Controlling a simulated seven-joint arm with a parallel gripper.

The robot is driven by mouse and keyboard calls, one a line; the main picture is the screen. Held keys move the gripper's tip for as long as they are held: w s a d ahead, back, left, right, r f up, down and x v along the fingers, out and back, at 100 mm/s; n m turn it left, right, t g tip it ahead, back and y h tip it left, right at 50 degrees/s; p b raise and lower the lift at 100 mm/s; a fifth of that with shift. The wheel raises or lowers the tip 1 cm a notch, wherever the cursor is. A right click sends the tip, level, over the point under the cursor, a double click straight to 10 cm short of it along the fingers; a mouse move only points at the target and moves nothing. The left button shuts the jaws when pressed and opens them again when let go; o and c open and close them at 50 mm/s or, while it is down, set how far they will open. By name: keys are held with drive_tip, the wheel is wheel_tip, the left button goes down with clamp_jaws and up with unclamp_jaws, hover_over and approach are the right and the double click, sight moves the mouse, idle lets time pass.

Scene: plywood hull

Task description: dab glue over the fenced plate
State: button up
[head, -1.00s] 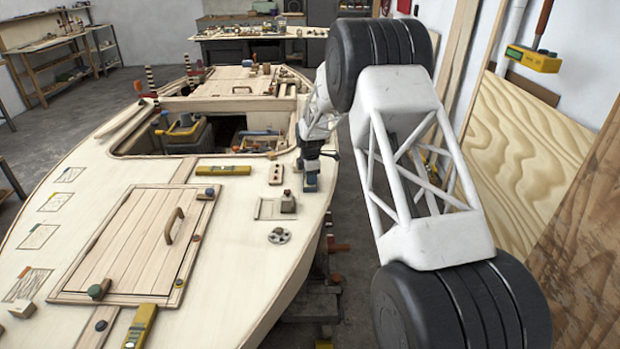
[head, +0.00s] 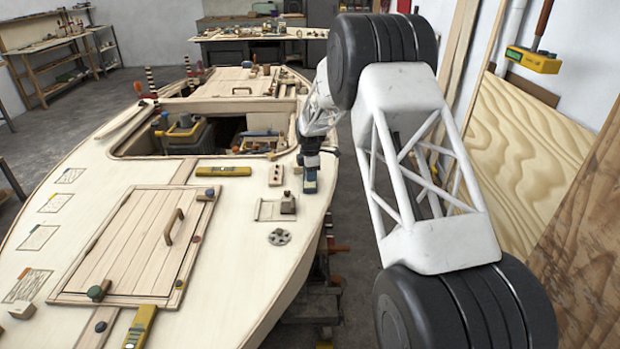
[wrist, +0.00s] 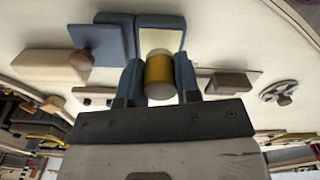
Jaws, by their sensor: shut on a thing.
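My gripper (wrist: 159,70) is shut on a yellow cylinder with a pale end (wrist: 159,76), held between its two dark blue fingers in the wrist view. Just beyond the cylinder is a pale plate with a blue border (wrist: 164,37), which looks like the fenced plate. The cylinder overlaps its near part in the picture, and I cannot tell if they touch. In the head view my gripper (head: 310,184) is low over the hull's right edge. The held cylinder and the bordered plate cannot be made out there.
Blue blocks (wrist: 108,38) and a tan block with a brown knob (wrist: 55,67) lie left of the plate. A brown block (wrist: 232,83) and a grey spoked disc (wrist: 279,92) are to the right. A yellow level (head: 223,171) and a hatch (head: 130,245) are on the deck.

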drive_tip(key=shift+r, duration=2.5)
drive_tip(key=shift+d, duration=0.1)
drive_tip(key=shift+s+d+f+m, duration=0.15)
drive_tip(key=shift+d+f+m, duration=0.05)
drive_tip(key=shift+d+m, duration=0.25)
drive_tip(key=s+d+f+m, duration=0.2)
drive_tip(key=d+m, duration=0.2)
drive_tip(key=d, duration=0.1)
drive_tip(key=s+d+f+m, duration=0.2)
drive_tip(key=d+f+m, duration=0.1)
drive_tip(key=d+m, duration=0.15)
drive_tip(key=s+d+f+m, duration=0.2)
drive_tip(key=s+f+m, duration=0.1)
drive_tip(key=f, duration=0.6)
drive_tip(key=s+d+f+m, duration=0.2)
drive_tip(key=s+f+m, duration=0.2)
drive_tip(key=f, duration=0.6)
drive_tip(key=s+d+f+m, duration=0.1)
drive_tip(key=s+f+m, duration=0.3)
drive_tip(key=s+f, duration=0.3)
wheel_tip(320, 180, down, 3)
drive_tip(key=shift+s+d+f, duration=0.15)
drive_tip(key=shift+s+d, duration=0.1)
drive_tip(key=shift+d, duration=0.15)
